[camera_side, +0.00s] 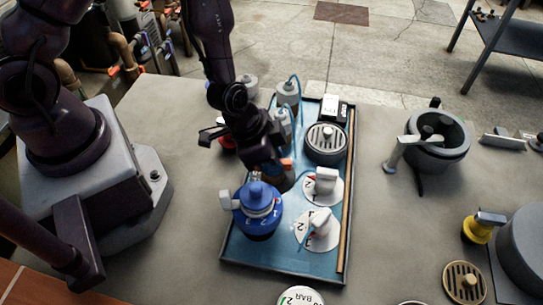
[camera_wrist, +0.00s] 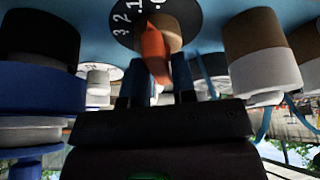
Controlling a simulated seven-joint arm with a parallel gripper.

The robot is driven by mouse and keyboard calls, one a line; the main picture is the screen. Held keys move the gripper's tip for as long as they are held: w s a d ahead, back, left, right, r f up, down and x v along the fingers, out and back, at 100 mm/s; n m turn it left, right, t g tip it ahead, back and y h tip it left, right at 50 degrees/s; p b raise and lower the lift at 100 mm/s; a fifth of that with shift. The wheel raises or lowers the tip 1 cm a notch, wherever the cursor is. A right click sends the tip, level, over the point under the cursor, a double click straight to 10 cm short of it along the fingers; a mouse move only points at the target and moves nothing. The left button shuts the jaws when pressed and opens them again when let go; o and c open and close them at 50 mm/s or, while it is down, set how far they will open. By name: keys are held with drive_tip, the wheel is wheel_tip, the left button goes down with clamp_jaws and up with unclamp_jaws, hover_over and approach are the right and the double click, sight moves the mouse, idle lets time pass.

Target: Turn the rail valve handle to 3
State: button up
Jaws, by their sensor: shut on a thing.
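A valve with an orange handle (camera_wrist: 155,52) on a tan hub shows at the top of the wrist view. Its dark dial (camera_wrist: 124,28) carries white numbers 1, 2 and 3 on the left side. The handle points down in that view, toward my gripper (camera_wrist: 160,82), whose two fingers are shut on it. In the side view the orange handle (camera_side: 287,164) shows as a small patch beside my gripper (camera_side: 268,167). My wrist hides most of that valve and its dial there. I cannot tell which number the handle marks.
A blue tray (camera_side: 232,262) holds the valves. Two white dials with grey handles (camera_side: 320,230) (camera_side: 326,181) stand to the right, a round grilled fitting (camera_side: 325,143) behind. Grey bottles (camera_side: 288,92) stand at the back.

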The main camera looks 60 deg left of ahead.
drive_tip(key=n+y, duration=0.1)
drive_tip(key=n, duration=0.1)
drive_tip(key=n+y, duration=0.1)
drive_tip(key=n, duration=0.2)
drive_tip(key=shift+d+n+t, duration=0.15)
drive_tip(key=shift+n+t, duration=0.15)
drive_tip(key=shift+n+y, duration=0.8)
drive_tip(key=shift+n, duration=1.3)
drive_tip(key=o, duration=0.8)
drive_tip(key=shift+c, duration=0.2)
drive_tip(key=v, duration=1.3)
drive_tip(key=shift+w+d, duration=0.1)
drive_tip(key=shift+w, duration=0.05)
